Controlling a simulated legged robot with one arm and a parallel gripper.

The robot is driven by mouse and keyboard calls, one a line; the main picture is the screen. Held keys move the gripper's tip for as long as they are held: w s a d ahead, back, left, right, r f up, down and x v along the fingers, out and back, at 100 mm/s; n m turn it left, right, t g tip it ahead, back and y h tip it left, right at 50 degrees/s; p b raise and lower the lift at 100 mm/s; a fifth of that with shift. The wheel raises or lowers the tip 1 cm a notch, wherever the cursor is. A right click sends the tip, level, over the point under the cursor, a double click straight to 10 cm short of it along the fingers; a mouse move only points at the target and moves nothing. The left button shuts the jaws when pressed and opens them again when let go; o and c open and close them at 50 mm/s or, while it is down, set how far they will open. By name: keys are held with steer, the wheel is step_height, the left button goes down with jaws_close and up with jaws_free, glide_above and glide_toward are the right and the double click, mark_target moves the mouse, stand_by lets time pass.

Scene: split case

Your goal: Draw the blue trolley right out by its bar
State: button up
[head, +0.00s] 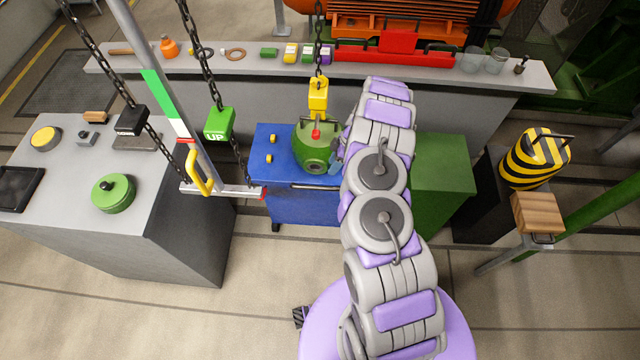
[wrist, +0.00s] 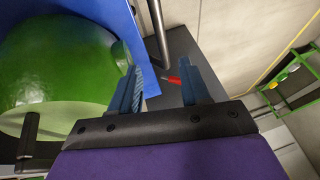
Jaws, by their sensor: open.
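The blue trolley (head: 300,208) stands on the floor beneath the shelf, between the grey bench and a green cabinet. Its dark bar (head: 318,187) runs along the front top edge, and its right end is hidden behind my arm. A round green housing (head: 316,148) sits over the trolley top, below a yellow hook. My gripper (wrist: 163,85) is open and empty in the wrist view; in the head view my arm mostly hides it. In the wrist view, a blue trolley edge (wrist: 148,78) lies by the left finger, and the metal bar (wrist: 160,35) shows just beyond the fingertips, apart from them.
A grey beam with a red end (head: 228,191) hangs on chains just left of the trolley front. A green UP pendant (head: 219,124) hangs above it. The grey bench (head: 70,235) is at left and the green cabinet (head: 440,170) at right.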

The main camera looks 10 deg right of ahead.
steer(key=b, duration=0.1)
glide_above(320, 184)
steer(key=s, duration=0.3)
steer(key=f, duration=1.1)
steer(key=shift+a, duration=0.35)
jaws_close()
